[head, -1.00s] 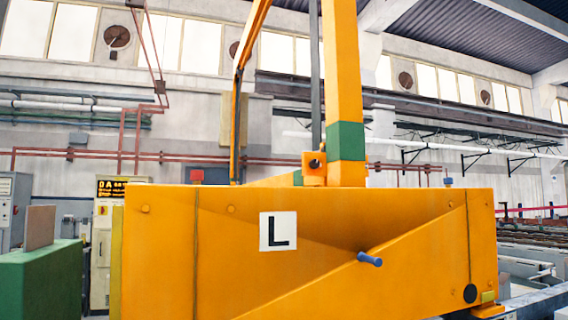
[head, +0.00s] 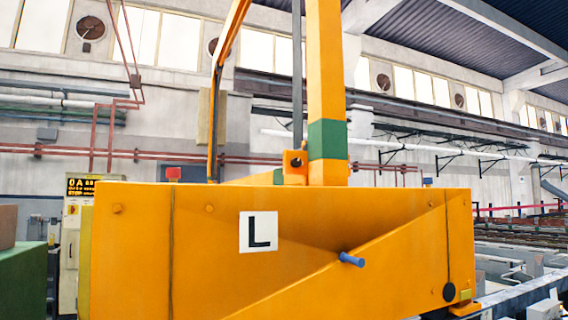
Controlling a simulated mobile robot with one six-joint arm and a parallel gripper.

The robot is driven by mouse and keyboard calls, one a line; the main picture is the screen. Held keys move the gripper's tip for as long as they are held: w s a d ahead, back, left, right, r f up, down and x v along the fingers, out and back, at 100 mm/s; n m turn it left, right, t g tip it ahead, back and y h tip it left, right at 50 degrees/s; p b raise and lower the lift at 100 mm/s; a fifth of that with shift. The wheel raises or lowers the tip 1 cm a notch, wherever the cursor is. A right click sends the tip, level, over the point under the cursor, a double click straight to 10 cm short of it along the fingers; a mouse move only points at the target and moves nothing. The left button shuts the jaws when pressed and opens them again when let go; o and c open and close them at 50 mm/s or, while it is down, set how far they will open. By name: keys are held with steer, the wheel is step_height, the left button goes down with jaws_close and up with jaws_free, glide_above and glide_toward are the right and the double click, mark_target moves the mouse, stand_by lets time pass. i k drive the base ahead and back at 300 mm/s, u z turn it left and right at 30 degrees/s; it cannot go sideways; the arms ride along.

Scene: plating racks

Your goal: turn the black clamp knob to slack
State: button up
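A small black knob (head: 296,162) sits on an orange bracket at the foot of the upright orange post, above the top edge of the big orange panel. A flat black disc (head: 449,292) shows low on the panel's right side. I cannot tell for certain which of the two is the clamp knob, nor how far either is turned. My gripper is not in view.
The large orange panel (head: 210,270) with an "L" plate (head: 258,231) fills the middle. A blue peg (head: 351,259) sticks out of it. A green block (head: 22,285) stands at left, a grey control cabinet (head: 70,240) behind. Rails and low racks (head: 525,240) lie at right.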

mark_target(296, 162)
steer(key=u, duration=0.05)
steer(key=i, duration=0.9)
